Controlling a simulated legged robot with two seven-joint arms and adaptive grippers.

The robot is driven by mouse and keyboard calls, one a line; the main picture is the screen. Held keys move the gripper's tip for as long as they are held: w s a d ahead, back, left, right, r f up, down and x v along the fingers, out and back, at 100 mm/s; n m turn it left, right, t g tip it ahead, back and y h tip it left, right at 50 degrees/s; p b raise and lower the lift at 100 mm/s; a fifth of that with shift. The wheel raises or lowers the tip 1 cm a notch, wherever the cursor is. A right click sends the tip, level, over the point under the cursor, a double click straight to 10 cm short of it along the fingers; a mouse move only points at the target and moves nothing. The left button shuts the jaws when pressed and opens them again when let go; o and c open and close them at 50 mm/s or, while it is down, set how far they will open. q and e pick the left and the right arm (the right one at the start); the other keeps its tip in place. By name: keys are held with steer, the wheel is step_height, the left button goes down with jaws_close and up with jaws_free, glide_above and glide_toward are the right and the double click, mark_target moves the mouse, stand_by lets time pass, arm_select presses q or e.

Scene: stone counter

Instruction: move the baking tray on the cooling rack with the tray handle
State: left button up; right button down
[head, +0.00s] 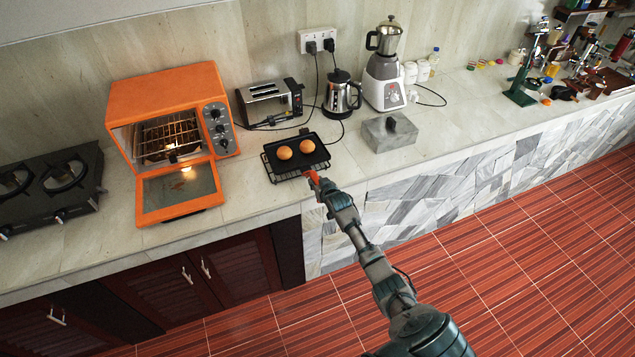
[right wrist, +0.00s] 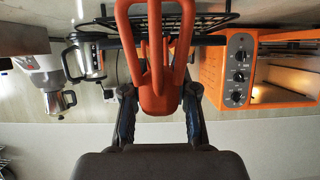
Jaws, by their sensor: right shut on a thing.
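In the head view the dark baking tray (head: 297,164) carries two round golden buns (head: 284,153) and sits on the black wire cooling rack (head: 267,165) on the counter. The orange-red tray handle (head: 313,177) is at the tray's front edge. My right gripper (head: 319,187) is shut on this handle. In the right wrist view, which is upside down, the handle (right wrist: 157,85) lies between the two dark fingers of my right gripper (right wrist: 160,104). The rack's wires (right wrist: 220,20) show beyond it. Whether the handle is clamped to the tray is hard to tell. My left gripper is out of view.
An orange toaster oven (head: 165,95) stands open at left, its door (head: 180,190) lowered and a wire shelf inside. A toaster (head: 268,98), kettle (head: 340,93) and blender (head: 384,80) stand behind. A gas stove (head: 50,185) is far left.

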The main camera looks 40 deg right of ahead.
steer(key=shift+f, duration=0.45)
steer(key=shift+d+f+b, duration=0.2)
steer(key=shift+f+b, duration=0.4)
steer(key=shift+a+f, duration=0.1)
steer(key=shift+f, duration=0.25)
steer(key=shift+s+f+g+p, duration=0.1)
steer(key=shift+f+g+p, duration=0.1)
steer(key=shift+g+p, duration=0.2)
steer(key=shift+s+a+f, duration=0.1)
steer(key=shift+s+f, duration=0.05)
steer(key=shift+f, duration=0.1)
stand_by(0.4)
steer(key=shift+r+g+p, duration=0.3)
steer(key=shift+r+p, duration=0.1)
steer(key=shift+p, duration=1.3)
stand_by(2.7)
steer(key=shift+s+a+p, duration=0.2)
steer(key=shift+s+p, duration=0.15)
steer(key=shift+s, duration=0.45)
steer(key=shift+s+a+p, duration=0.15)
steer(key=shift+s+p, duration=0.25)
steer(key=shift+s, duration=0.45)
steer(key=shift+s+a+p, duration=0.2)
steer(key=shift+s+p, duration=0.15)
steer(key=shift+s, duration=0.45)
